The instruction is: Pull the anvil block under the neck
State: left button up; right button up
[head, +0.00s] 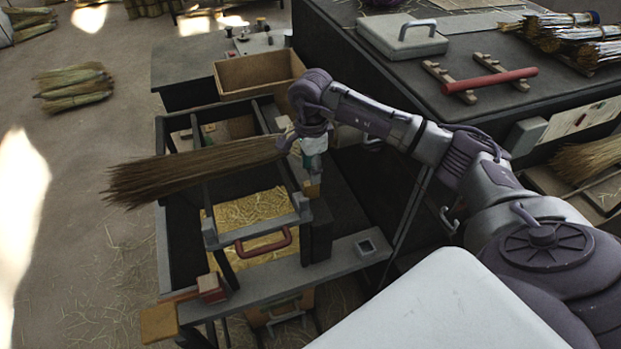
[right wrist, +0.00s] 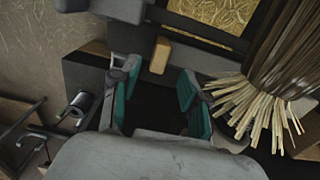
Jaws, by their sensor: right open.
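A long straw broom bundle (head: 195,169) lies across the dark bench frame, its brush end to the left. Its neck end is by my right gripper (head: 314,158), which hides part of it. A small tan block (head: 312,188), perhaps the anvil block, sits just below the gripper on a dark post. In the right wrist view, my open right gripper (right wrist: 157,100) has teal pads with nothing between them. The tan block (right wrist: 160,55) is beyond the fingertips, apart from them. The bundle's cut stalk ends (right wrist: 255,110) are to the right of the fingers. My left gripper is out of view.
A grey bar with a red handle (head: 264,243) crosses the straw-filled bin. A red block (head: 212,288) and a tan pad (head: 159,322) are at the bench's front left. An open wooden box (head: 258,76) stands behind. A dark cabinet (head: 345,100) borders the right side.

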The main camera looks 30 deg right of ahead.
notch_tip(320, 180, down, 4)
jog(key=shift+f+p, duration=0.15)
jog(key=shift+p, duration=0.35)
jog(key=shift+f, duration=0.75)
grip_shut()
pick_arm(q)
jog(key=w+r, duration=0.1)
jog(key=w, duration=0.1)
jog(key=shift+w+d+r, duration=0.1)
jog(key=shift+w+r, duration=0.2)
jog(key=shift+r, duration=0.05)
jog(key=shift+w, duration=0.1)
